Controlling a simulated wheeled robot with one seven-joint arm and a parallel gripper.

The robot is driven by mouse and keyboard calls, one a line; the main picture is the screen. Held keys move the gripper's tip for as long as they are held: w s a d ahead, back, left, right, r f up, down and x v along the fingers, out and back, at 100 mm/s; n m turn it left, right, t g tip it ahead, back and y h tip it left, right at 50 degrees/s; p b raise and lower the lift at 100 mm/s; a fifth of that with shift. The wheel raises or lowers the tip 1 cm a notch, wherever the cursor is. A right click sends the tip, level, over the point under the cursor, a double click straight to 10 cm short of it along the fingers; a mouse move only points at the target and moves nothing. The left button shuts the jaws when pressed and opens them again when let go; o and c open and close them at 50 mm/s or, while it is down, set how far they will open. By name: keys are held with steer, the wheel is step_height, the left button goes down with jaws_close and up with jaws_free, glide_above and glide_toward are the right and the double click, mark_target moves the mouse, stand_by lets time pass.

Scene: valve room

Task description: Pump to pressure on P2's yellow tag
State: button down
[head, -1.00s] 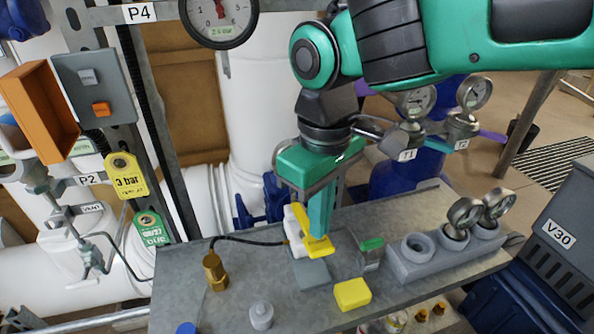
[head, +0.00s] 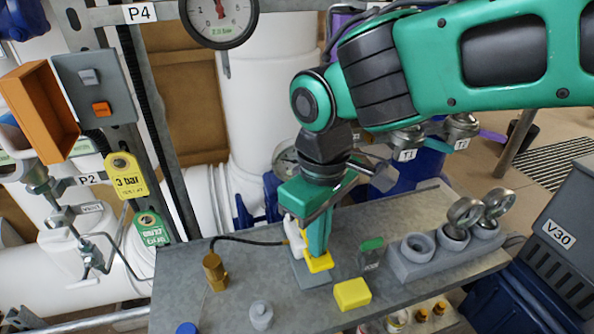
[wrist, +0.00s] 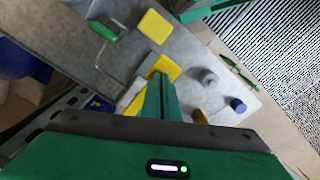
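The yellow P2 tag (head: 127,176) hangs at left by the P2 label (head: 90,180) and reads 3 bar. A small white pump (head: 295,232) with a yellow lever pad (head: 319,262) stands on a grey base (head: 311,277) on the bench. A black hose runs from it to a brass fitting (head: 215,270). My gripper (head: 318,250) points down with its fingertips at the yellow pad, which also shows in the wrist view (wrist: 163,66). The fingers look closed together, pressing on the pad from above. A round gauge (head: 219,15) at top has a green readout that seems to say 2.0 bar.
Close by on the bench (head: 190,270) are a yellow block (head: 352,294), a green-topped clip (head: 371,252), a grey knob (head: 261,314) and a blue cap (head: 186,328). A grey holder (head: 410,265) with gauges stands right. An orange box (head: 38,112) hangs at left.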

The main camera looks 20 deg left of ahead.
steer(key=shift+r, duration=2.4)
steer(key=shift+r, duration=0.1)
steer(key=w+d+m, duration=0.4)
steer(key=d, duration=0.9)
steer(key=w+d+m, duration=0.3)
steer(key=d+m, duration=0.2)
steer(key=d, duration=0.8)
steer(key=s+d+f+m, duration=0.3)
steer(key=s+d+m, duration=0.2)
steer(key=d, duration=0.5)
steer(key=s+d+f+m, duration=0.4)
steer(key=s+d, duration=0.5)
steer(key=d, duration=0.2)
steer(key=shift+m, duration=0.4)
steer(key=shift+d+f, duration=0.1)
